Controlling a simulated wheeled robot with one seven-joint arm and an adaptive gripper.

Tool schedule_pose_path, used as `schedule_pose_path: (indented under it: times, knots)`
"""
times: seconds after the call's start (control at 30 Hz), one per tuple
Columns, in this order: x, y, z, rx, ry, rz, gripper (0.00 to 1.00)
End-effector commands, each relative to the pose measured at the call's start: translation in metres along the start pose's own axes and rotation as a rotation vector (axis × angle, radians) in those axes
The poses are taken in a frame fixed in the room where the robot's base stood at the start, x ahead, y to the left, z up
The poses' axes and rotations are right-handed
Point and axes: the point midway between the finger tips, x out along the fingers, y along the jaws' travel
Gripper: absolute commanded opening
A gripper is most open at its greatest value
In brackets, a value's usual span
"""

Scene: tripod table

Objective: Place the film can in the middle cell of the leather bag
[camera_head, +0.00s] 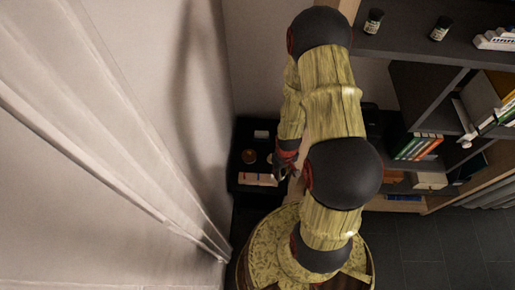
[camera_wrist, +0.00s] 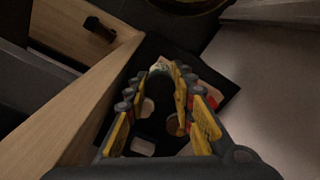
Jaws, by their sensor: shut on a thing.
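My gripper (camera_head: 285,168) hangs beside my arm over a dark surface in the head view. In the wrist view its yellow fingers (camera_wrist: 161,80) are shut on a dark, rounded thing (camera_wrist: 158,92) with a pale patch at its far side. It seems to be the film can, though shadow hides its detail. The dark surface (camera_head: 240,181) also shows below the fingers in the wrist view (camera_wrist: 118,128). I cannot make out a leather bag or its cells for certain; the fingers and my arm hide part of this area.
On the dark surface are a brown round thing (camera_head: 249,156), a white block (camera_head: 261,134) and a pale strip (camera_head: 258,179). A wall is at the left. Shelves at the right carry two small dark jars (camera_head: 374,21) (camera_head: 441,28) and several books (camera_head: 417,147).

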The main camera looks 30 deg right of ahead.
Motion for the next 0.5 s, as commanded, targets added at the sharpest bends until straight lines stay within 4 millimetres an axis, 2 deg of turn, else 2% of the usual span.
schedule_pose_path:
  times: [0.17,0.5]
  knots:
    - [0.012,-0.005,-0.025,-0.020,0.001,0.001,0.06]
    - [0.051,-0.021,-0.095,-0.017,-0.003,-0.001,0.06]
